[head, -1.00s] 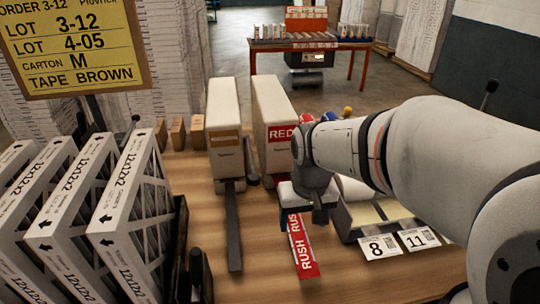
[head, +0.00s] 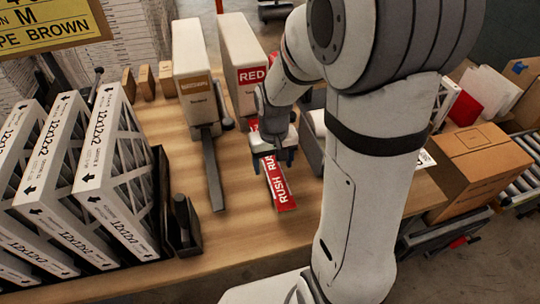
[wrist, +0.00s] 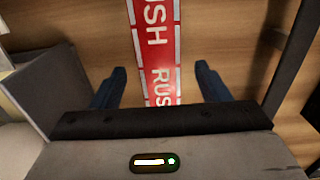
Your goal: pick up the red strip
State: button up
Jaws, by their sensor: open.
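The red strip (head: 279,190) with white "RUSH" lettering hangs from the dispenser marked "RED" (head: 251,75) and runs down over the wooden table toward its front. My gripper (head: 271,160) is over the strip's middle, in front of the dispenser. In the wrist view the strip (wrist: 155,45) runs between the two blue fingers of my gripper (wrist: 158,85), which are apart on either side of it. The gripper holds nothing. Part of the strip is hidden behind the gripper. I cannot tell how far above the strip the fingertips are.
A second dispenser marked brown (head: 192,75) stands to the left, with a dark bar (head: 212,175) before it. Boxed filters (head: 105,170) stand in a rack at the left. A grey bin (head: 312,140) is close right of the gripper. Cardboard boxes (head: 480,165) are at far right.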

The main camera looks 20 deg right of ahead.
jog(key=shift+c, duration=0.3)
jog(key=c, duration=0.8)
